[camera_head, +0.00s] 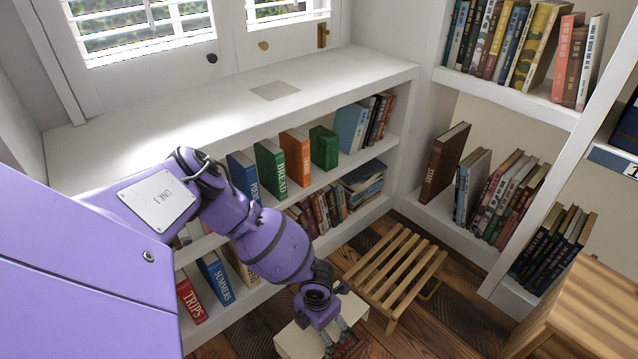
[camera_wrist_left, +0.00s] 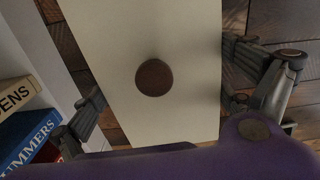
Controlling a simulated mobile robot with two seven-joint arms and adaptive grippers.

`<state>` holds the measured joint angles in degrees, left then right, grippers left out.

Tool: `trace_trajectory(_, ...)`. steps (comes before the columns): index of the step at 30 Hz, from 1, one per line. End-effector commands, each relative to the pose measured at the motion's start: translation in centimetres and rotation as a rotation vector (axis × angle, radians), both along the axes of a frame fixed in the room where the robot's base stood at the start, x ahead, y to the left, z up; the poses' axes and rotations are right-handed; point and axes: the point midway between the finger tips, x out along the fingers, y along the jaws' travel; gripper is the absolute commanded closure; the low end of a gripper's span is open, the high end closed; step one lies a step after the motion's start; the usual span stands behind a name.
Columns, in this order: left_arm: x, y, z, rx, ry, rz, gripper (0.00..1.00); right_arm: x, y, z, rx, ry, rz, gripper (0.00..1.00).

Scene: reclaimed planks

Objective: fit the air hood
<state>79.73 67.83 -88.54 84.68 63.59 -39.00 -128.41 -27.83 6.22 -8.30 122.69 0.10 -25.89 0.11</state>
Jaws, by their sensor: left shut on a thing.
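A cream, flat-faced box-like piece (camera_head: 294,342) is at the bottom middle of the head view; I take it to be the air hood. It is partly hidden by my left gripper (camera_head: 338,340). In the left wrist view its pale face (camera_wrist_left: 120,45) carries a dark brown round spot or knob (camera_wrist_left: 154,77). The fingers of my left gripper (camera_wrist_left: 165,95) lie along its two sides and are shut on it. A beige square patch (camera_head: 275,90) shows on the white ledge top (camera_head: 330,75) under the window. My right gripper is not in view.
A low white bookcase with several books (camera_head: 270,170) runs under the ledge. A slatted wooden stool (camera_head: 395,270) stands on the plank floor right of the held piece. Tall bookshelves (camera_head: 500,95) and a wooden piece of furniture (camera_head: 590,310) are at the right. The ledge top is otherwise clear.

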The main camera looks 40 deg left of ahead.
Motion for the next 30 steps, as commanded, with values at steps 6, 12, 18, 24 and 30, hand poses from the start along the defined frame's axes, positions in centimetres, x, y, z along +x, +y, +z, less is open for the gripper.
trace_trajectory(6, -0.1, 0.0, -1.9, 0.0, 0.003, 0.0, 0.38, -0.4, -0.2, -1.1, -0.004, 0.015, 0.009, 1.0)
trace_trajectory(12, -0.1, 0.0, -3.9, 0.001, 0.003, 0.002, 0.38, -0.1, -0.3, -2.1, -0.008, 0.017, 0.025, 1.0)
trace_trajectory(18, -0.1, -0.1, -5.9, 0.0, 0.003, 0.002, 0.38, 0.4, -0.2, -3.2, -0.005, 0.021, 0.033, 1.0)
trace_trajectory(24, -0.1, 0.0, -7.9, 0.001, 0.003, 0.001, 0.38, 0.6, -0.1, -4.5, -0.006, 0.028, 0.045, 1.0)
trace_trajectory(30, -0.1, 0.0, -10.0, 0.0, 0.003, 0.001, 0.38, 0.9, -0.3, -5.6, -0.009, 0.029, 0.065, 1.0)
